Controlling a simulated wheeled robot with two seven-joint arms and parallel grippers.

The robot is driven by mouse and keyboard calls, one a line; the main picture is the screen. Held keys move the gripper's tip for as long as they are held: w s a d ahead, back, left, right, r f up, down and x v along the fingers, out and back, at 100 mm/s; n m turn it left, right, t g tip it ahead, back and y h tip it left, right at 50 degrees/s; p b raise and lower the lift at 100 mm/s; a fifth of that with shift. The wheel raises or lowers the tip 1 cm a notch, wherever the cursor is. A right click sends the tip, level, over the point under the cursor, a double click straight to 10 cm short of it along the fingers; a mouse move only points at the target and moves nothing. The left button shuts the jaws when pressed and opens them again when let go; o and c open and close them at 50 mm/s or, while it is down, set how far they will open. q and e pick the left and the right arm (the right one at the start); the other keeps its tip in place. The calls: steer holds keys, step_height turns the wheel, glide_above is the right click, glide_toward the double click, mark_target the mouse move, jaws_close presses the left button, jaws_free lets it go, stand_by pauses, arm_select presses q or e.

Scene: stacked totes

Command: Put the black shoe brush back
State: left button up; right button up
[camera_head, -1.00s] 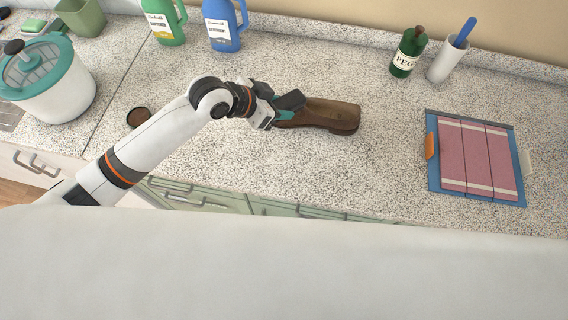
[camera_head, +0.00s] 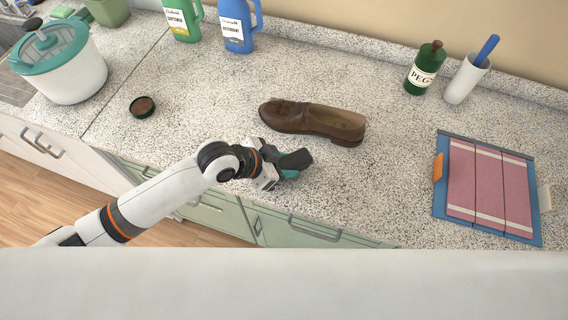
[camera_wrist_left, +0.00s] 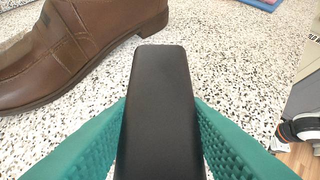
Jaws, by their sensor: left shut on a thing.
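My left gripper (camera_head: 284,175) is shut on the black shoe brush (camera_head: 296,159), near the counter's front edge. In the left wrist view the brush (camera_wrist_left: 158,110) sits between the two teal fingers, its black back showing; its bristles are hidden. A brown shoe (camera_head: 312,121) lies on the counter just beyond the gripper, apart from the brush. It also shows at the upper left of the left wrist view (camera_wrist_left: 75,45). A small open round tin of brown polish (camera_head: 143,106) stands to the left. My right gripper is not in view.
A white pot with a teal lid (camera_head: 62,66), a green jug (camera_head: 184,18), a blue jug (camera_head: 238,25), a green PEG bottle (camera_head: 424,68) and a white cup (camera_head: 466,80) stand toward the back. A blue folding board with pink cloth (camera_head: 489,187) lies right.

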arm_select(q)
steer(key=shift+f, duration=0.6)
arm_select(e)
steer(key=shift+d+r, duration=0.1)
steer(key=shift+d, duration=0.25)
arm_select(q)
steer(key=shift+f, duration=0.1)
steer(key=o, duration=1.1)
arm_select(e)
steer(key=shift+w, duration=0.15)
arm_select(q)
steer(key=shift+a+r, duration=0.15)
steer(key=shift+r, duration=0.1)
steer(key=b+v, duration=0.1)
steer(key=v, duration=1)
steer(key=shift+s+a+r, duration=0.15)
steer(key=shift+a+r, duration=0.05)
steer(key=shift+r, duration=0.05)
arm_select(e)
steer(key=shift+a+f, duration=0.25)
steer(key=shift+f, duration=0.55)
arm_select(q)
steer(key=shift+d, duration=0.1)
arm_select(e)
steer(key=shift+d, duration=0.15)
